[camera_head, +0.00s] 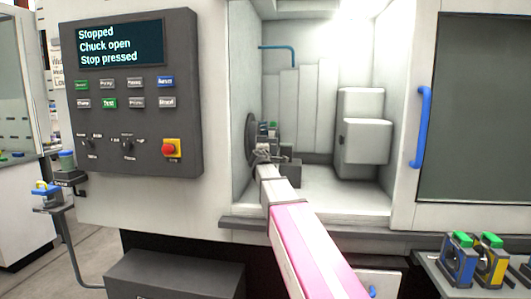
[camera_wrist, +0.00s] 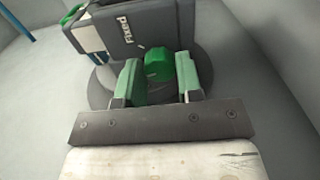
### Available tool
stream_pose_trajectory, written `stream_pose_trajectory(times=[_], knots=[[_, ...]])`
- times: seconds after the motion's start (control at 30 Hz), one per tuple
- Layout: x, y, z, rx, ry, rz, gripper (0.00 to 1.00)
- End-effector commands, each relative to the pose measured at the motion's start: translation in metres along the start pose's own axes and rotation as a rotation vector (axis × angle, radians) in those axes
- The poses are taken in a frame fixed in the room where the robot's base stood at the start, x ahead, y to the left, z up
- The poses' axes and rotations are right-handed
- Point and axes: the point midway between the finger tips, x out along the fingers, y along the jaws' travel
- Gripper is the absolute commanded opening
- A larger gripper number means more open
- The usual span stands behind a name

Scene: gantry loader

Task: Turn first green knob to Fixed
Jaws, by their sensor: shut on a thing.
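The green knob (camera_wrist: 158,63) is in the wrist view, just under a dark grey block (camera_wrist: 165,22) that carries the label "Fixed". My gripper (camera_wrist: 158,72) has its two green-padded fingers on either side of the knob and is shut on it. A small white mark shows on the block just above the knob, below and to the right of the label. In the head view my gripper (camera_head: 265,152) is inside the open machine, at the chuck (camera_head: 251,138) on the left wall. The knob is too small there to make out clearly.
A control panel (camera_head: 130,95) at left reads "Stopped, Chuck open, Stop pressed". A white block unit (camera_head: 366,140) stands inside at right. The door with a blue handle (camera_head: 422,125) is at right. Parts with green and yellow pieces (camera_head: 470,262) sit on a shelf at lower right.

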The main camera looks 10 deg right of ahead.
Motion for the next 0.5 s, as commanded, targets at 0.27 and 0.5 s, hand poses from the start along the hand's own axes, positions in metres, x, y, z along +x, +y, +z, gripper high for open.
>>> stream_pose_trajectory(times=[0.27,0.5], knots=[[-0.0004,-0.0005,0.0003,0.264,-0.001,0.000,0.10],[-0.0004,-0.0005,0.0003,0.491,-0.001,0.000,0.10]])
